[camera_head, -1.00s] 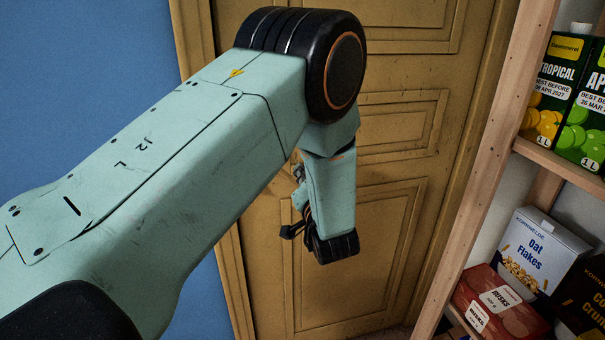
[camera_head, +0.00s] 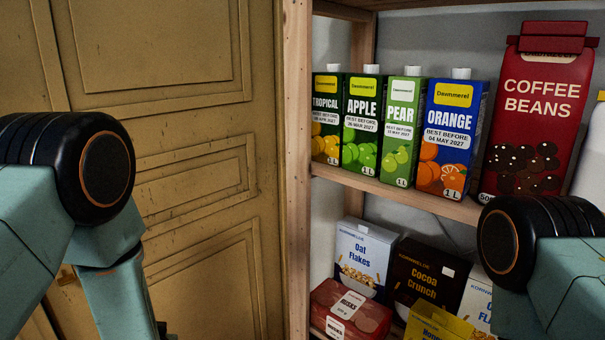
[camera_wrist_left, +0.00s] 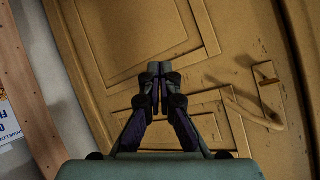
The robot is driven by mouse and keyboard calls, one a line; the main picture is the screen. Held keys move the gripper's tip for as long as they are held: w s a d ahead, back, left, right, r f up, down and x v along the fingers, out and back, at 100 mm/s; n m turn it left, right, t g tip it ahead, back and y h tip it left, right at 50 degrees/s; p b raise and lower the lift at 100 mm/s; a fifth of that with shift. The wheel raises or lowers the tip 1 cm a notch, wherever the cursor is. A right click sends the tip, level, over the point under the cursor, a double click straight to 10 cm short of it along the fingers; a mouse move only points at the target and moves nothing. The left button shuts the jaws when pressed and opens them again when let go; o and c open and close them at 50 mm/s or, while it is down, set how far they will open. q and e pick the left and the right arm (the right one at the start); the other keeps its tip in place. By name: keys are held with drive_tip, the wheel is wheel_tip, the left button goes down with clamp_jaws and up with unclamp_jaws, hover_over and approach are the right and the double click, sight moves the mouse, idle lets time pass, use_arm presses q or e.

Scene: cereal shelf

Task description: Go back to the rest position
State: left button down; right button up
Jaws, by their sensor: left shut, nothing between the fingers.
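My left arm comes in at the left of the head view, in front of a door, bent at its elbow; its gripper is out of that view. In the left wrist view my left gripper (camera_wrist_left: 154,88) is shut with its fingertips together and nothing between them. It points at the yellow-brown door (camera_wrist_left: 190,50), with no object touching it. My right arm shows only by its elbow at the right edge of the head view, in front of the shelf; its gripper is not in view.
A wooden shelf (camera_head: 297,180) stands right of the door (camera_head: 200,150). Its upper board holds juice cartons (camera_head: 405,130) and a red coffee beans bag (camera_head: 535,110). Below are an Oat Flakes box (camera_head: 362,258), a Cocoa Crunch box (camera_head: 428,278) and a red Rusks pack (camera_head: 350,312). A door handle (camera_wrist_left: 265,75) sticks out.

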use_arm(q)
drive_tip(key=s+d+f+g+h+b, duration=0.2)
drive_tip(key=s+f+g+b, duration=0.1)
drive_tip(key=s+f, duration=0.5)
drive_tip(key=s+d+f+g+h+b, duration=0.1)
drive_tip(key=s+d+f+g+b, duration=0.2)
drive_tip(key=s+f, duration=0.5)
drive_tip(key=s+d+f+g+h+b, duration=0.2)
drive_tip(key=s+f, duration=0.6)
drive_tip(key=s, duration=1.1)
drive_tip(key=shift+s+d+m+g+h+b, duration=0.15)
drive_tip(key=shift+d+m+g+h+b, duration=0.15)
drive_tip(key=shift+g+b, duration=0.75)
drive_tip(key=shift+r, duration=0.1)
